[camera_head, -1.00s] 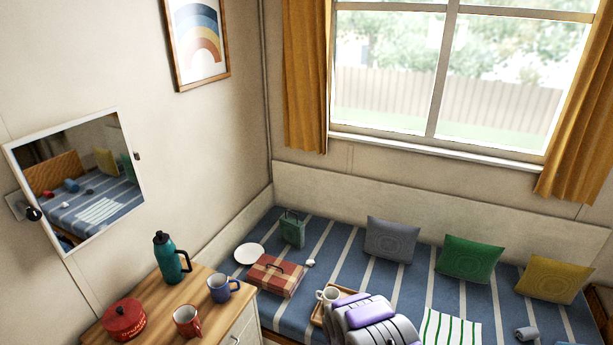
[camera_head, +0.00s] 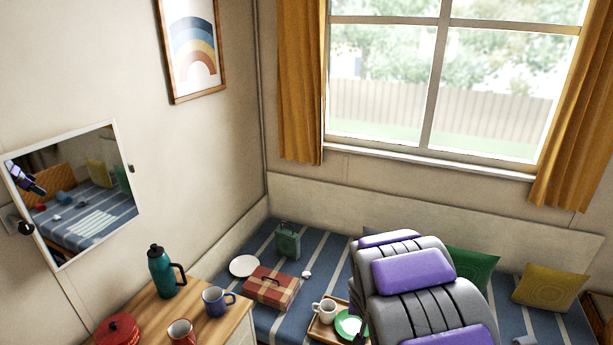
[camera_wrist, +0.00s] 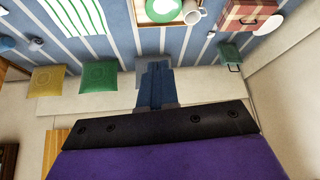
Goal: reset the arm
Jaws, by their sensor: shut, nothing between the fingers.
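My arm, grey with purple pads (camera_head: 413,270), rises in the lower middle of the head view and covers part of the striped bench. My gripper (camera_wrist: 158,66) shows in the wrist view as two blue-grey fingers lying together, empty. They point over the bench, in front of the grey cushion, and touch nothing that I can see.
A wooden tray (camera_head: 319,329) with a white mug (camera_head: 324,309) and green plate (camera_head: 349,325) lies close left of the arm. A plaid box (camera_head: 271,288) and green radio-like case (camera_head: 288,241) sit beyond. A teal flask (camera_head: 163,272) and mugs stand on the cabinet.

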